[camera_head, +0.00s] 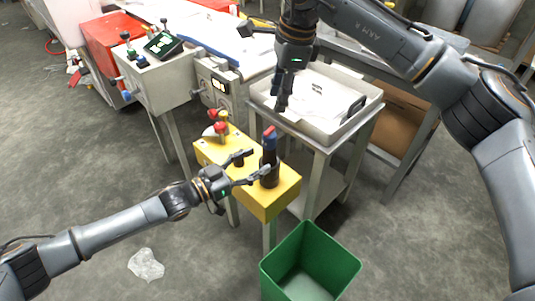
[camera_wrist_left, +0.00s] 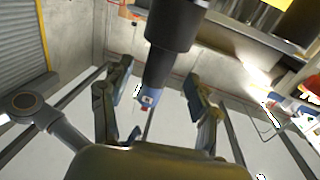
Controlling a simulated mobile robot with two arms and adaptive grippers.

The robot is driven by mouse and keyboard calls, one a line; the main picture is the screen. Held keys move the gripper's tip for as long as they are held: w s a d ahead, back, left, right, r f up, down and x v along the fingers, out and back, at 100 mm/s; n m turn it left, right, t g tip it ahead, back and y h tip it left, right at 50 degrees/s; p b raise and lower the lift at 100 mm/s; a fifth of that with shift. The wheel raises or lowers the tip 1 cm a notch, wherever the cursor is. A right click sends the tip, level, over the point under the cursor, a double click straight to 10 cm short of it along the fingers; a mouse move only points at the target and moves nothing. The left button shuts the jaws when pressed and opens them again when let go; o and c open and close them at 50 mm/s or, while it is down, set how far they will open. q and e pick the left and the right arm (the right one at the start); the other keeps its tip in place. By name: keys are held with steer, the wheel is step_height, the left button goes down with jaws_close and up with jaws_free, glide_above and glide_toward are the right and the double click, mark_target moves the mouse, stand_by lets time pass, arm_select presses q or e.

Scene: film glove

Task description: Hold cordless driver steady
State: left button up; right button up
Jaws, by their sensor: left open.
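The cordless driver appears to be the dark upright tool (camera_head: 269,158) with a blue and red top, on the yellow stand (camera_head: 282,194). My left gripper (camera_head: 255,164) is open beside it, one finger reaching near its front side. In the left wrist view a black cylindrical body (camera_wrist_left: 173,30), likely the driver, comes down from the top edge, with a small blue part below it. The open fingers of my left gripper (camera_wrist_left: 160,95) show on either side. My right gripper (camera_head: 282,103) points down above the tray; its finger gap is unclear.
A pale tray (camera_head: 372,96) with clear film and a black item stands behind on a metal table. Red and yellow knobs (camera_head: 218,122) sit on the stand's left end. A green bin (camera_head: 332,250) stands in front. Crumpled film (camera_head: 146,264) lies on the floor.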

mark_target(264, 157)
arm_select(q)
steer(key=shift+x, duration=2.6)
